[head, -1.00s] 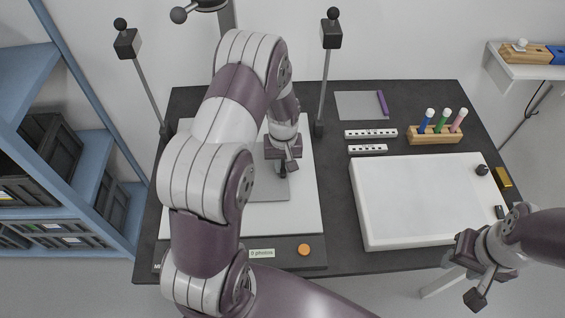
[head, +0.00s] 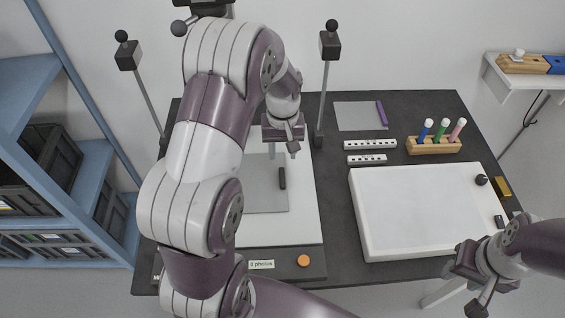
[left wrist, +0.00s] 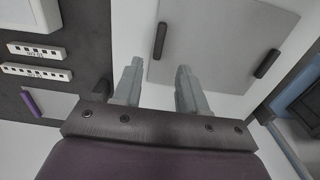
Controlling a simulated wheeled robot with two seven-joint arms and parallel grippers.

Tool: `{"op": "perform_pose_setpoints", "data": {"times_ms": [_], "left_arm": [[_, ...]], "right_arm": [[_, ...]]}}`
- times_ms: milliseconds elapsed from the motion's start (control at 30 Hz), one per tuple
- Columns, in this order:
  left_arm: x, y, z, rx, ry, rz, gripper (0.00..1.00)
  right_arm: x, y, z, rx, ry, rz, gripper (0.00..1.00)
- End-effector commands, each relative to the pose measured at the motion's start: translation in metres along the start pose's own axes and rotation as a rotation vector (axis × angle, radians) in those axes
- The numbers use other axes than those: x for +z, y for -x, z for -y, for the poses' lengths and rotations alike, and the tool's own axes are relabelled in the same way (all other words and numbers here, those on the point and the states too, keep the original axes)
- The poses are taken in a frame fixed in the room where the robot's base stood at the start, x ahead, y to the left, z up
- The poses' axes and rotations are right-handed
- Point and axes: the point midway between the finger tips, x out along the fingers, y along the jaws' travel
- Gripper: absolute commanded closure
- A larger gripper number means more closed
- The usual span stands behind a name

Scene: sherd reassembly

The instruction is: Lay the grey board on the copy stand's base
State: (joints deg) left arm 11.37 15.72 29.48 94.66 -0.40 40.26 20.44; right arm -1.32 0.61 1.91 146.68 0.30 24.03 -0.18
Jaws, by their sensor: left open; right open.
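The grey board (head: 267,195) lies flat on the white base of the copy stand (head: 306,215), partly hidden behind my left arm in the head view. In the left wrist view the board (left wrist: 208,42) shows two dark grips, one near each side edge. My left gripper (head: 284,150) is open and empty, above the far part of the base, apart from the board. In the left wrist view its two fingers (left wrist: 160,88) stand apart with nothing between them. My right gripper (head: 478,285) is open and empty, off the table's front right edge.
A white slab (head: 425,210) fills the table's right side. Behind it are white scale bars (head: 369,144), a pen rack (head: 433,146) and a grey sheet (head: 358,117) with a purple stick. Lamp posts (head: 323,95) flank the stand. Blue shelves (head: 85,190) stand at left.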

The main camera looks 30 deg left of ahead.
Motion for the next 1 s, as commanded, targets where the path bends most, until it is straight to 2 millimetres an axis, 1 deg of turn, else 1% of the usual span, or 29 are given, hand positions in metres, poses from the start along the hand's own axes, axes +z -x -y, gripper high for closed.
{"op": "perform_pose_setpoints", "data": {"times_ms": [67, 133, 167, 267, 300, 400, 500, 600, 1000], "left_arm": [[0.001, 0.009, 0.0, 0.001, -0.004, -0.001, 0.58], [0.013, 0.018, -0.004, 0.004, -0.05, -0.009, 0.58], [0.023, 0.023, -0.006, 0.007, -0.087, -0.016, 0.58], [0.07, 0.038, -0.011, 0.021, -0.261, -0.052, 0.58], [0.09, 0.043, -0.011, 0.027, -0.331, -0.068, 0.58], [0.132, 0.048, -0.005, 0.037, -0.477, -0.1, 0.58], [0.154, 0.048, 0.0, 0.041, -0.556, -0.118, 0.58], [0.16, 0.048, 0.002, 0.042, -0.577, -0.12, 0.58], [0.16, 0.047, 0.002, 0.041, -0.572, -0.117, 0.58]], "right_arm": [[0.0, 0.0, 0.0, 0.0, 0.0, 0.0, 0.57], [0.0, 0.0, 0.0, 0.0, 0.0, 0.0, 0.57], [0.0, 0.0, 0.0, 0.0, 0.0, 0.0, 0.57], [0.0, 0.0, 0.0, 0.0, 0.0, 0.0, 0.57], [0.0, 0.0, 0.0, 0.0, 0.0, 0.0, 0.57], [0.0, 0.0, 0.0, 0.0, 0.0, 0.0, 0.57], [0.0, 0.0, 0.0, 0.0, 0.0, 0.0, 0.57], [0.0, 0.0, 0.0, 0.0, 0.0, 0.0, 0.57], [0.0, 0.0, 0.0, 0.0, 0.0, 0.0, 0.57]]}}
